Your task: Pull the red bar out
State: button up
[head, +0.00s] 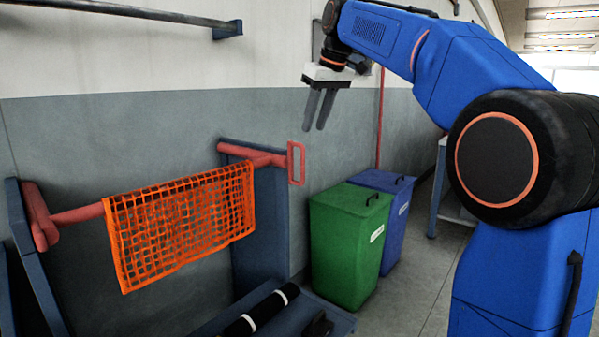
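The red bar (76,214) spans a blue-grey frame at the left, lying roughly level in front of the wall. An orange net (180,225) hangs over its middle and hides that part. A red loop handle (296,163) is at the bar's right end. My gripper (320,128) is above and a little right of the handle, pointing down. Its two grey fingers look slightly apart with nothing visible between them, and it does not touch the bar or handle.
A green bin (345,240) and a blue bin (392,215) stand right of the frame's right post (262,225). A black roll with white bands (262,311) lies on a low blue-grey platform (325,308) below. A rail (130,12) runs along the upper wall. Floor is clear right of the bins.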

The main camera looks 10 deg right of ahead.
jog(key=x, duration=1.7)
jog(key=shift+w+a, duration=0.1)
jog(key=shift+w, duration=0.1)
grip_shut()
